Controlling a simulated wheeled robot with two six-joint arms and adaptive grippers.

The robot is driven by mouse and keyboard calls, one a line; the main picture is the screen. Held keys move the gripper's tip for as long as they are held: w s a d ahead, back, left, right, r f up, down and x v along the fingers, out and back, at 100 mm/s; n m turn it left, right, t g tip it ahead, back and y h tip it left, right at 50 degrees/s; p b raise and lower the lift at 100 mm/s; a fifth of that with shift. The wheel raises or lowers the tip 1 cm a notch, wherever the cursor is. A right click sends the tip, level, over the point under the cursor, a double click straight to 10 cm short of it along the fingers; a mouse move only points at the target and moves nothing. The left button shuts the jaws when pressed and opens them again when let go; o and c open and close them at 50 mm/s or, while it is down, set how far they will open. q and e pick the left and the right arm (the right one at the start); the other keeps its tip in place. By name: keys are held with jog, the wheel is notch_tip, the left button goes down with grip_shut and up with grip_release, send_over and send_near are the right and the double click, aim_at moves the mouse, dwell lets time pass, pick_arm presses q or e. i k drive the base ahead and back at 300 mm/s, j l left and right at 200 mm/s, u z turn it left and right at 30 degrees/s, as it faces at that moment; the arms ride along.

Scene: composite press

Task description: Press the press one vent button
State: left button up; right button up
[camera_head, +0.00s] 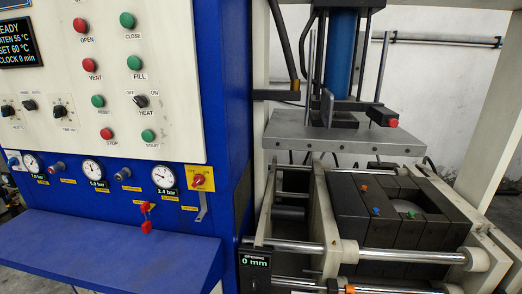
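The red vent button (88,65) is on the white control panel (185,100) of the blue press cabinet, in the left part of the head view. The label VENT is just below it. It is round and unobstructed. The red OPEN button (87,28) is above it, and the green FILL button (134,63) is to its right. Neither of my grippers shows in the head view, so I cannot see whether they are open or shut.
A blue shelf (105,250) juts out below the gauges (93,171) and the red-yellow switch (201,178). Red tags hang from a key near it. On the right stands the press with a grey plate (345,137), dark mould blocks (375,215) and steel rods. The space before the buttons is clear.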

aim_at(88, 64)
jog(key=u, duration=1.35)
jog(key=k+j, duration=0.05)
jog(key=j, duration=0.05)
